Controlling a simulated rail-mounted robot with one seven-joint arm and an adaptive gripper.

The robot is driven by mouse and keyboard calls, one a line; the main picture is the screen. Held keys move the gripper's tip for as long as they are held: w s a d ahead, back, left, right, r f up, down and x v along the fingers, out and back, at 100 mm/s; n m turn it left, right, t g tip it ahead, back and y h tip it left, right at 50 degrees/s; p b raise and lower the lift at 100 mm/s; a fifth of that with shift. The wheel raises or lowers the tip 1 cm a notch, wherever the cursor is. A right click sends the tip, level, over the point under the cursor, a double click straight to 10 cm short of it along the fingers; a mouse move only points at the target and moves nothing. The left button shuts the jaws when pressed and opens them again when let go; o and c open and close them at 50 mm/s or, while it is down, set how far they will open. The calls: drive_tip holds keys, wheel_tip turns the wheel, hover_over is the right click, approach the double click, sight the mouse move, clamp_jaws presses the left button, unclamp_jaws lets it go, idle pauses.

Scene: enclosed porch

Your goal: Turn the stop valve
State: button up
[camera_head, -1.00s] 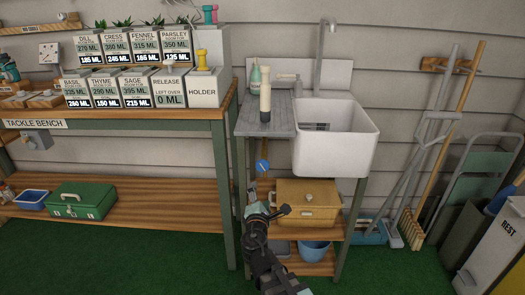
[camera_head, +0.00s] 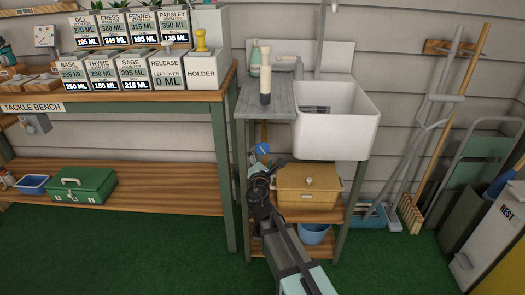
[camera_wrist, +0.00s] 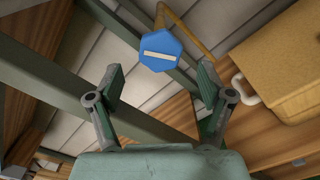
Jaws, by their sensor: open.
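The stop valve's blue many-sided handle (camera_wrist: 160,53) has a white bar across its face. It sits on a copper-coloured pipe (camera_wrist: 180,28) below the sink. In the head view the blue handle (camera_head: 262,149) shows just above my gripper (camera_head: 258,165), partly covered by it. In the wrist view my gripper (camera_wrist: 160,82) is open and empty. Its two fingers stand left and right of the handle's line, and the handle lies beyond the fingertips. I see no finger touching it, though the exact gap is hard to tell.
A white sink (camera_head: 337,130) and grey drainboard (camera_head: 266,103) are above. A tan box (camera_head: 308,186) stands close on the right, on the lower shelf. A green leg of the stand (camera_wrist: 65,108) crosses the wrist view's left side. The tackle bench (camera_head: 110,104) stands left.

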sight(262, 150)
drive_tip(key=w, duration=0.6)
drive_tip(key=shift+a, duration=0.15)
drive_tip(key=c, duration=1.2)
